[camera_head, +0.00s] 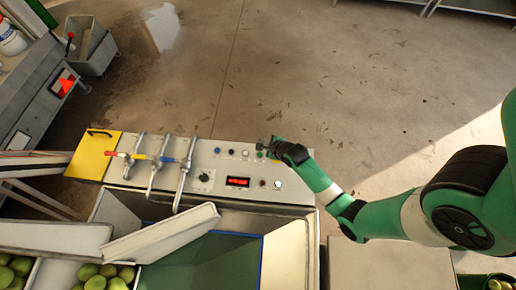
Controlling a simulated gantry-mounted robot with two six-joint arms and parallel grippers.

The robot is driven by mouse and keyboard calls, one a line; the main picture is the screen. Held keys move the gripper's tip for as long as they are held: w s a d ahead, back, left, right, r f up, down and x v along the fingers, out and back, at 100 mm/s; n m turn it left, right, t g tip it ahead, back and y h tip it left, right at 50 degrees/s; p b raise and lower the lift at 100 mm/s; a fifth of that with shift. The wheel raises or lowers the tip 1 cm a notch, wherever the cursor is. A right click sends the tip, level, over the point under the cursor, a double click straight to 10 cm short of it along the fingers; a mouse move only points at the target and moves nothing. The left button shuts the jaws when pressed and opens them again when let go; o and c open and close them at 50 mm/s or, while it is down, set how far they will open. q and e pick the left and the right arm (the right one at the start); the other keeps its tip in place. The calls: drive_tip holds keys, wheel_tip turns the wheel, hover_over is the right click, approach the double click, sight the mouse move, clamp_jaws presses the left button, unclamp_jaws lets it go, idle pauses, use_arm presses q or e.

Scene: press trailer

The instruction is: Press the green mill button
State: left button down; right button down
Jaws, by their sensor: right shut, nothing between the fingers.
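The grey control panel (212,163) has a row of small buttons along its far edge. A small green button (259,155) is at the right end of that row, partly hard to make out beside my gripper. My right gripper (263,147) comes in from the right and is shut and empty. Its tip is at the panel's far right edge, close to the green button; I cannot tell whether it touches. My left gripper is not in view.
The panel also carries a red display (237,182), a black knob (204,176) and several pipes with coloured valve handles (187,165). A yellow plate (94,155) is at left. Below are an open bin (286,255) and green fruit (100,275). The floor beyond is clear.

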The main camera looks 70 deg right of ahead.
drive_tip(key=shift+f, duration=0.15)
drive_tip(key=b, duration=0.8)
hover_over(262, 157)
wheel_tip(262, 157, down, 8)
drive_tip(key=shift+r, duration=0.1)
drive_tip(key=shift+f, duration=0.4)
idle(1.3)
drive_tip(key=shift+f+b, duration=0.4)
drive_tip(key=shift+b, duration=0.05)
drive_tip(key=shift+f, duration=0.4)
idle(0.4)
drive_tip(key=shift+r+p, duration=0.6)
drive_tip(key=shift+r, duration=0.2)
